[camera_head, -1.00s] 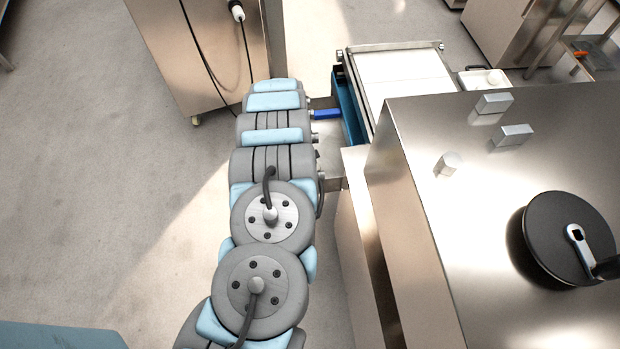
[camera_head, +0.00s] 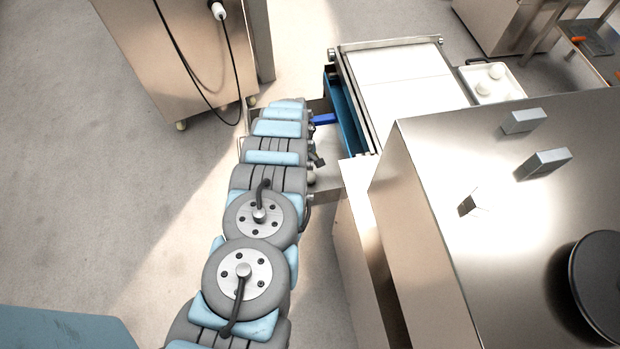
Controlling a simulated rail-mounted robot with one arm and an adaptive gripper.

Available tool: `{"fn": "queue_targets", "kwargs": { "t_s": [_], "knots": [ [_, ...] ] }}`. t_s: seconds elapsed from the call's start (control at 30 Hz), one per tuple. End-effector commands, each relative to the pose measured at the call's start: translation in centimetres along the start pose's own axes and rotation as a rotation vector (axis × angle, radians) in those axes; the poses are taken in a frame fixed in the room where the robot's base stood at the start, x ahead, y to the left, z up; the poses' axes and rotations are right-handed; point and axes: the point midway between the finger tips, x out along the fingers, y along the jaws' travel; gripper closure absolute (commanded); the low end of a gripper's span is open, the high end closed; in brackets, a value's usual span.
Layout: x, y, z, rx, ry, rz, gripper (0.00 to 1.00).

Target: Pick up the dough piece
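Two more pale round dough pieces lie on a white tray (camera_head: 510,92) beyond the conveyor.
A white conveyor belt (camera_head: 405,85) with a blue side lies right of my arm. A large steel machine (camera_head: 450,150) with metal blocks and a black disc (camera_head: 600,285) fills the right. A steel cabinet (camera_head: 180,50) stands at upper left. The floor on the left is clear.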

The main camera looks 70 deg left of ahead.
Motion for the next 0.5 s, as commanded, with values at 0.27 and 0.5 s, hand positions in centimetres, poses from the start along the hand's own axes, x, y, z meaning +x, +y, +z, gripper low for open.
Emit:
{"fn": "queue_targets", "kwargs": {
  "t_s": [0.27, 0.5],
  "knots": [
    [3.6, 0.2, 0.5, 0.001, 0.001, 0.003, 0.26],
    [4.9, 0.0, 0.5, -0.001, -0.001, 0.000, 0.26]
  ]
}}
